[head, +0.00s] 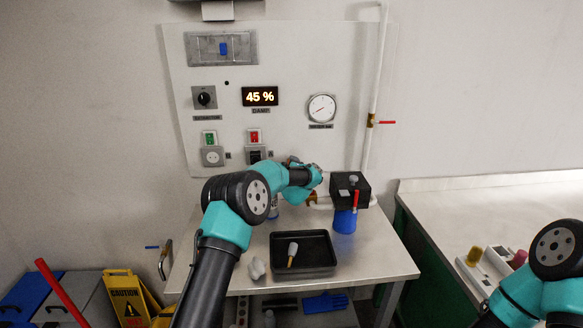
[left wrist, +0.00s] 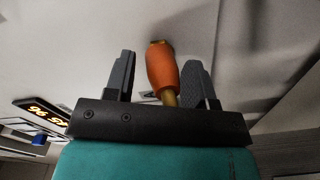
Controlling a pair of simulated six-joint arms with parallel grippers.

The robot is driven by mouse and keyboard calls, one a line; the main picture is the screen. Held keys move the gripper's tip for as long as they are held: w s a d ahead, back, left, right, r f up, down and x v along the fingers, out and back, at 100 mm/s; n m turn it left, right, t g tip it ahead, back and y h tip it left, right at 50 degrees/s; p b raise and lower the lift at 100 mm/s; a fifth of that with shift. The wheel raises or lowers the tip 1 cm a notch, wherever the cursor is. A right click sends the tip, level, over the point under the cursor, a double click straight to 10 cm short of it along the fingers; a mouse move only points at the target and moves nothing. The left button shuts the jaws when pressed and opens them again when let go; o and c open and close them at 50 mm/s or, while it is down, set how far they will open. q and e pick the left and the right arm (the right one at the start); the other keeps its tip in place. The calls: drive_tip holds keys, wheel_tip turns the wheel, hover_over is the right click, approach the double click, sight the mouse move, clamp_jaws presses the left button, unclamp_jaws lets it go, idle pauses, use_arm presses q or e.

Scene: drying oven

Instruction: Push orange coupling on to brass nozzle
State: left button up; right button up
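In the left wrist view an orange coupling (left wrist: 162,72) stands between the two fingers of my left gripper (left wrist: 158,82). A gap shows between the coupling and the left finger; the right finger is close beside it, and I cannot tell if they touch. Brass shows at the coupling's far end (left wrist: 160,43) and a brass stem (left wrist: 169,98) shows on the palm side. In the head view my left gripper (head: 316,174) is up near the panel, mostly hidden by its own arm. A brass-coloured fitting (head: 312,198) shows just below it. My right gripper is outside the frames.
A black tray (head: 333,262) holds a small tool. A white pipe (head: 376,80) with a red-handled valve runs down the panel. The table's right front is clear.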

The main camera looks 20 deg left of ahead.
use_arm(q)
drive_tip(key=shift+o, duration=0.8)
drive_tip(key=v, duration=1.7)
drive_tip(key=shift+s, duration=0.2)
drive_tip(key=shift+d, duration=0.1)
